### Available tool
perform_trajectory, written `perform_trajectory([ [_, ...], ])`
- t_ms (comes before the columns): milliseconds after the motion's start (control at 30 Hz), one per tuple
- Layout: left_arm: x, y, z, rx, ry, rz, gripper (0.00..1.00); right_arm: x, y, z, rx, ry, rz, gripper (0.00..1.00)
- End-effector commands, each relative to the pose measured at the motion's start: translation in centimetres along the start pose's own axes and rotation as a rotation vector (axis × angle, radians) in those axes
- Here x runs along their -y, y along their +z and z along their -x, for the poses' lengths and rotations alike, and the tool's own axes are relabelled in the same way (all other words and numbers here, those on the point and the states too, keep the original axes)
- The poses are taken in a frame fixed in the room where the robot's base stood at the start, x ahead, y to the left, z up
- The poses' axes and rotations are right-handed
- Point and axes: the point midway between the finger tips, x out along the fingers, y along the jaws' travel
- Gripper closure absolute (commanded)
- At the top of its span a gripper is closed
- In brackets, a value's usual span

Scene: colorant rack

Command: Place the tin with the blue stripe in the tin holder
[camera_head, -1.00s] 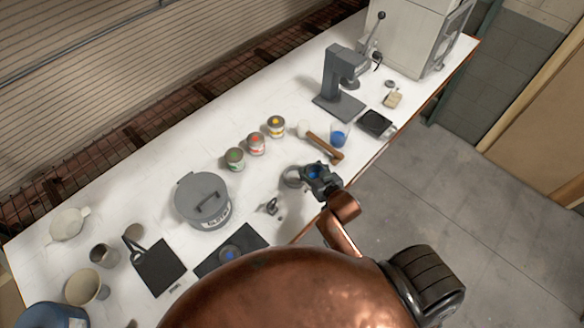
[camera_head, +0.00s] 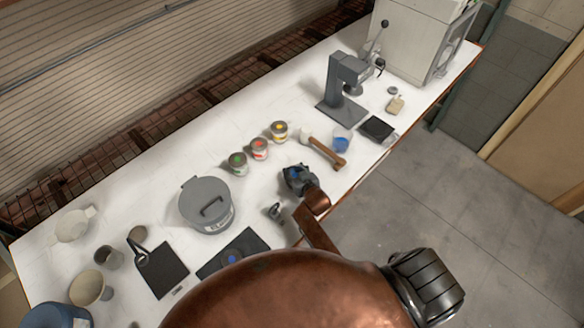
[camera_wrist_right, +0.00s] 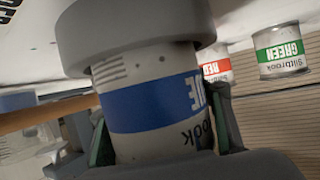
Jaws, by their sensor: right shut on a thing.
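The tin with the blue stripe (camera_wrist_right: 150,105) is between the fingers of my right gripper (camera_wrist_right: 162,142), which is shut on it. In the head view the right gripper (camera_head: 296,180) is over the white table near its front edge, with a bit of blue showing in it. A grey ring, the tin holder (camera_wrist_right: 135,30), lies across the lower end of the tin in the upside-down wrist view. The tin's lower end is hidden by the ring; I cannot tell how deep it sits. In the head view the gripper covers the holder. My left gripper is not in view.
Green (camera_head: 238,164), red (camera_head: 259,149) and yellow (camera_head: 279,131) tins stand behind the gripper. A mallet (camera_head: 325,152) and a blue-filled cup (camera_head: 342,141) are to the right.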

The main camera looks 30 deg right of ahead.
Motion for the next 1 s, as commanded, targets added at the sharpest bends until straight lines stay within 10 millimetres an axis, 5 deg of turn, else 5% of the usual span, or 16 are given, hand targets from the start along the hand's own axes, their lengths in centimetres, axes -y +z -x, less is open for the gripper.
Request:
perform_trajectory([
  [467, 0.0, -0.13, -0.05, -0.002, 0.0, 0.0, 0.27, 0.03, 0.9, -0.45, -0.003, -0.001, 0.0, 1.0],
  [500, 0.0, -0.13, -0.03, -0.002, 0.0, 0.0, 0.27, 0.02, 0.93, -0.45, -0.003, -0.001, 0.0, 0.68],
  [1000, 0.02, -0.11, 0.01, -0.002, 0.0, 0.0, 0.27, 0.02, 0.87, -0.42, -0.002, -0.001, 0.001, 0.34],
])
